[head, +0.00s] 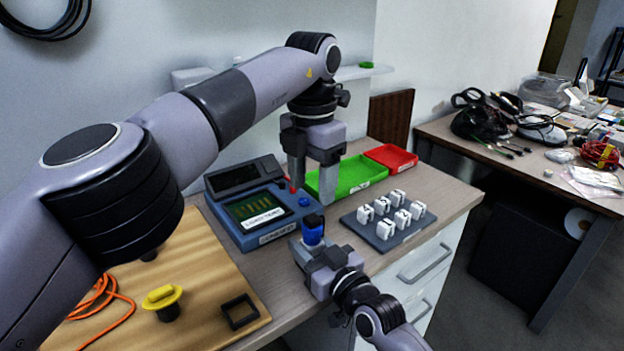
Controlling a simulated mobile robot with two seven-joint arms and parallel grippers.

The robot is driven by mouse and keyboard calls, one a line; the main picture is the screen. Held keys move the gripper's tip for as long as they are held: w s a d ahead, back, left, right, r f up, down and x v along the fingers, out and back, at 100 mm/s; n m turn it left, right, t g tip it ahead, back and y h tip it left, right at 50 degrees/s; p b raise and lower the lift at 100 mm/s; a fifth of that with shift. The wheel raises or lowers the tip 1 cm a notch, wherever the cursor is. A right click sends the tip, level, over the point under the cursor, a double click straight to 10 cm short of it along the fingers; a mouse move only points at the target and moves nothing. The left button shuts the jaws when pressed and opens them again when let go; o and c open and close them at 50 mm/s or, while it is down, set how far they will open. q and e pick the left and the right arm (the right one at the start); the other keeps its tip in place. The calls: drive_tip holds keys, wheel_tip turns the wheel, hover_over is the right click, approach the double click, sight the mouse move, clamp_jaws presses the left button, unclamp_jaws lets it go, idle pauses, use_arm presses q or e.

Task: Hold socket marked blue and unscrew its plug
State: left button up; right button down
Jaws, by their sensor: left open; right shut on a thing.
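The socket marked blue (313,236) stands upright in my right gripper (312,248), which is shut on it, near the front of the grey table. A dark plug (315,220) sits on top of the socket. My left gripper (309,184) is open and empty. It points down, and in the picture its fingertips are above the plug, apart from it. The lower part of the socket is hidden by the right gripper's fingers.
A blue tester (262,234) with a screen stands left of the socket. Green (350,173) and red (391,157) trays lie behind. A dark rack of several white blocks (384,243) is at right. A wooden board (200,291) holds a yellow-capped part (163,297) and a black square frame (240,312).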

sight(312, 218)
use_arm(q)
drive_tip(key=m, duration=0.4)
drive_tip(key=shift+m, duration=0.4)
drive_tip(key=m, duration=0.2)
drive_tip(key=shift+m, duration=0.4)
drive_tip(key=m, duration=1)
drive_tip(key=shift+m, duration=0.4)
drive_tip(key=m, duration=0.2)
drive_tip(key=shift+m, duration=0.4)
drive_tip(key=m, duration=0.7)
drive_tip(key=shift+m, duration=0.3)
drive_tip(key=shift+f, duration=4)
